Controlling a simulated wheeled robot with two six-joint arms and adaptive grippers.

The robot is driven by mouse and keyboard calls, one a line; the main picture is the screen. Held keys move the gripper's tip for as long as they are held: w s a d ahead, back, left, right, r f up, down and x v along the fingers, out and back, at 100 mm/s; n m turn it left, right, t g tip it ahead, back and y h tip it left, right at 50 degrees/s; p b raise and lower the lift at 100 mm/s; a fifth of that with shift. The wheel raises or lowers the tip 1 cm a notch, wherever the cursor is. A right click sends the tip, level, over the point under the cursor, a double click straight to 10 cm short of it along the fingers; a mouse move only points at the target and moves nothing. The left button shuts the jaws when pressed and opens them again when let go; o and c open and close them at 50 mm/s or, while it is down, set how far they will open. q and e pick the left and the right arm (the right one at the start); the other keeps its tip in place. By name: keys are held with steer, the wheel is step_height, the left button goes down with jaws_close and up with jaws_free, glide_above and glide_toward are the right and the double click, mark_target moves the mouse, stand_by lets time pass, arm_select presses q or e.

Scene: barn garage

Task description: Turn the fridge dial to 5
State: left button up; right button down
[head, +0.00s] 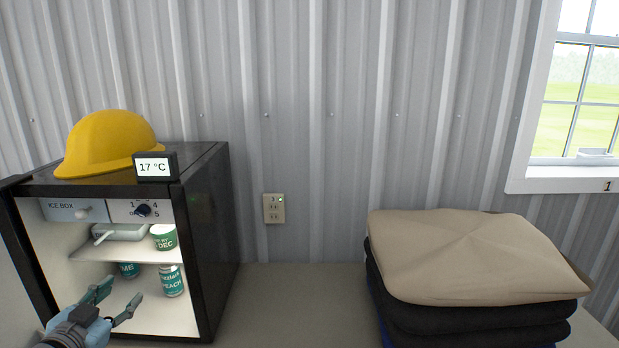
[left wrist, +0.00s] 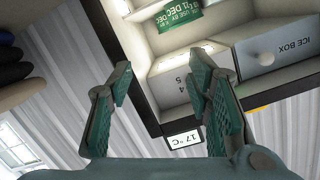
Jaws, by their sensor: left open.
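The small black fridge (head: 215,240) stands open at the left in the head view. Its dark dial (head: 143,210) sits on a pale panel at the top of the interior, with 1, 4 and 5 readable around it. I cannot tell which number it points to. My left gripper (head: 120,294) is open and empty, in front of the fridge opening, below and left of the dial. In the left wrist view, the gripper (left wrist: 163,72) spans part of the dial panel (left wrist: 172,88), where 4 and 5 show. The knob is hidden there, apparently behind a finger. My right gripper is out of view.
The ICE BOX door (head: 68,210) is left of the dial. A cup (head: 163,237) and cans (head: 171,280) stand on the shelves. A yellow hard hat (head: 108,143) and a 17 °C display (head: 155,167) are on top. Folded cloths (head: 470,255) lie at right.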

arm_select(q)
steer(key=s+d+f+g, duration=0.2)
steer(key=s+d+f, duration=0.15)
steer(key=f, duration=0.25)
steer(key=s+d+f+n+g, duration=0.1)
steer(key=s+d+f, duration=0.1)
steer(key=s+f, duration=0.25)
steer(key=s+d+f+g, duration=0.2)
steer(key=s+f, duration=0.1)
steer(key=f, duration=0.3)
steer(key=s+d+f+n+g, duration=0.1)
steer(key=s+d+f+g, duration=0.15)
steer(key=s, duration=0.45)
steer(key=s+d+f+g, duration=0.2)
steer(key=s+f, duration=0.2)
steer(key=s, duration=0.3)
steer(key=s+d+f+n+g, duration=0.1)
steer(key=s+d+f+g, duration=0.25)
steer(key=s, duration=0.45)
step_height(320, 180, down, 21)
steer(key=s+a, duration=0.2)
steer(key=a, duration=0.1)
steer(key=s+f+g, duration=0.1)
steer(key=s+f, duration=0.9)
steer(key=s, duration=0.3)
steer(key=shift+a+f+n+g, duration=0.2)
steer(key=shift+a+n+g, duration=0.1)
steer(key=shift+n, duration=0.1)
